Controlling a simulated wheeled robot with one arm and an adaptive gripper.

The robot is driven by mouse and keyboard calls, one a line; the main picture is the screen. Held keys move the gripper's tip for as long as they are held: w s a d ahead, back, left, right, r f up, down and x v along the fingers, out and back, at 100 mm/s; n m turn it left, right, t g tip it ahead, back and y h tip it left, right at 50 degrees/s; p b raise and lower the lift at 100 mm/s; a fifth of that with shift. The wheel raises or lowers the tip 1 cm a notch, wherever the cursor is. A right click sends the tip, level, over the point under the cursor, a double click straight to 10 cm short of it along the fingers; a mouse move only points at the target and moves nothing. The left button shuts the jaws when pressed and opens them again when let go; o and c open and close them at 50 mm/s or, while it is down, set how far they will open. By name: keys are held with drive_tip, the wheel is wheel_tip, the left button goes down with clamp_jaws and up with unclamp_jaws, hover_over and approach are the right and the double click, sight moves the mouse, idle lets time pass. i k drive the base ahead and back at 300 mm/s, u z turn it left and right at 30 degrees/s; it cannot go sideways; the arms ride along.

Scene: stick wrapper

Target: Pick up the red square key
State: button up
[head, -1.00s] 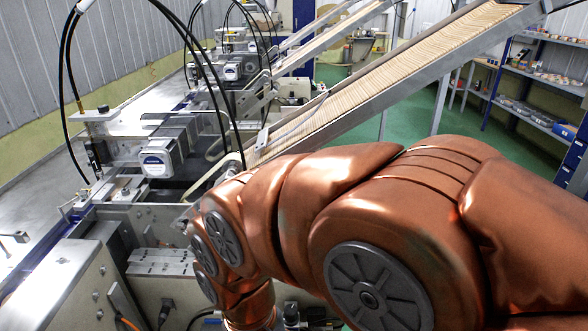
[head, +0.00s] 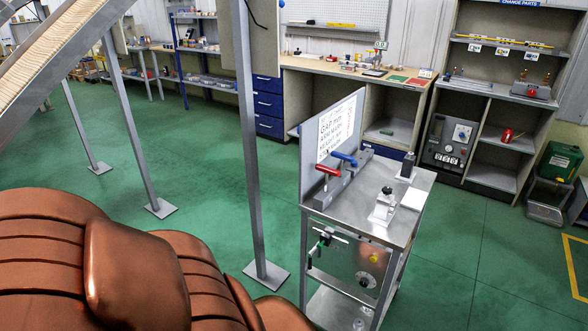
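A small metal cart (head: 405,225) stands right of centre in the head view. On its top, in front of an upright sign panel (head: 340,128), are a red-handled tool (head: 328,170) and, just behind it to the right, a blue-handled tool (head: 344,159). Both handles sit on a grey block or rail (head: 343,180). The red-handled one may be the red square key; its square end cannot be made out. My copper-coloured arm fills the lower left, apart from the cart in the picture. My gripper is out of view.
Metal posts (head: 250,150) of a conveyor stand left of the cart. A workbench (head: 345,76) and a shelf unit (head: 500,95) line the back, with a red item (head: 508,134) on one shelf. Green floor (head: 200,185) is open between. A green canister (head: 558,161) stands far right.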

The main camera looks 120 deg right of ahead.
sight(327, 170)
drive_tip(key=z, duration=0.05)
drive_tip(key=k, duration=1.75)
drive_tip(key=z, duration=1.9)
